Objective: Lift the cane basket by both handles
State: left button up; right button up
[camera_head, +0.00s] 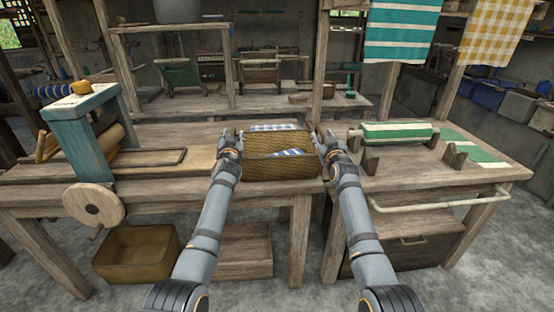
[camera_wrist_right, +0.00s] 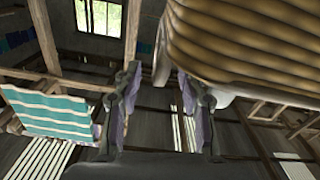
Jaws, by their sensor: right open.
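My right gripper (camera_head: 322,137) is at the right end, open. In the right wrist view the basket's woven side (camera_wrist_right: 245,40) fills the upper right. A pale curved piece, perhaps the right handle (camera_wrist_right: 160,62), shows between the spread fingertips of the right gripper (camera_wrist_right: 158,72).
A roller with green-and-white cloth (camera_head: 397,132) stands on the table to the right. A blue-grey wooden frame (camera_head: 82,130) and a round wooden wheel (camera_head: 94,204) are at the left. A wooden post (camera_head: 318,65) rises behind the basket. A brown bin (camera_head: 137,253) is below.

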pick_arm(q)
jog(key=shift+w+a, duration=0.15)
jog(key=shift+w, duration=0.75)
pick_arm(e)
jog(key=shift+w, duration=0.9)
pick_arm(q)
grip_shut()
pick_arm(e)
jog(key=shift+a, duration=0.1)
grip_shut()
pick_arm(q)
jog(key=shift+r, duration=0.1)
pick_arm(e)
jog(key=shift+r, duration=0.1)
